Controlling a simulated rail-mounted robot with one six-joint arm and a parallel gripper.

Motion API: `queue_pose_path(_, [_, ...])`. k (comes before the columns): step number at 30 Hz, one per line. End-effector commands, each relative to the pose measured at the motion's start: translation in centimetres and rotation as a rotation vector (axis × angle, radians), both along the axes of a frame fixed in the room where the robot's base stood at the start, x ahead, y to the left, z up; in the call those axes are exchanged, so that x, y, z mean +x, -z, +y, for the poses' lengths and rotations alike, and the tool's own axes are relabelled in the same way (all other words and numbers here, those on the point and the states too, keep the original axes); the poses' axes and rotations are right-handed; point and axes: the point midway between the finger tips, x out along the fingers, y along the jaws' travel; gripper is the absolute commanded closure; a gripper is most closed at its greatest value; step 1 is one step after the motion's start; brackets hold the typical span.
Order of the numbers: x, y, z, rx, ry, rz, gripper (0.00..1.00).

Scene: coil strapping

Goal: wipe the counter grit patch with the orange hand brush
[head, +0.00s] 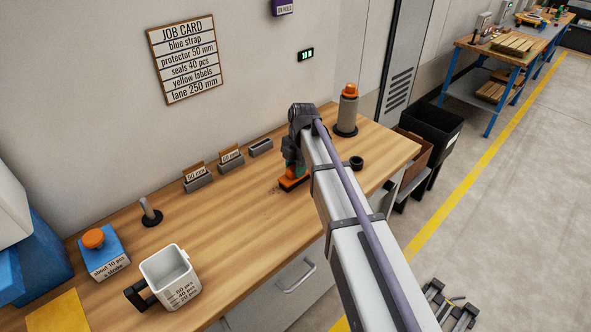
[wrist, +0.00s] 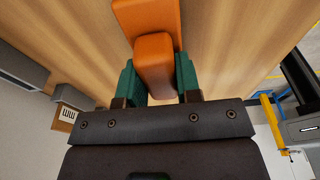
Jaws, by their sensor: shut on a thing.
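The orange hand brush (head: 293,183) is at the middle of the wooden counter (head: 225,235), low at its surface. My gripper (head: 293,168) is above it and shut on it. In the wrist view the green fingers of my gripper (wrist: 160,82) stand on both sides of the orange handle of the brush (wrist: 154,58). The brush's wider orange body lies beyond the handle. Faint dark specks, the grit patch (head: 273,190), show on the counter just left of the brush in the head view. Whether the bristles touch the counter is not clear.
Small grey holders with cards (head: 197,178) stand along the wall. A white measuring cup (head: 170,277) and a blue box with an orange knob (head: 102,252) stand at the left. A grey orange-topped bottle (head: 347,110) and a dark ring (head: 356,162) are at the right.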

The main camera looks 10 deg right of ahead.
Motion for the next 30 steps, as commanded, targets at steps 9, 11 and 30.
queue_pose_path(9, [0.2,-0.1,1.0,0.001,-0.001,-0.001,0.94])
queue_pose_path(11, [-0.2,-0.2,1.5,0.001,-0.002,-0.001,0.94])
queue_pose_path(30, [-2.7,0.0,5.4,0.002,-0.002,-0.001,0.94])
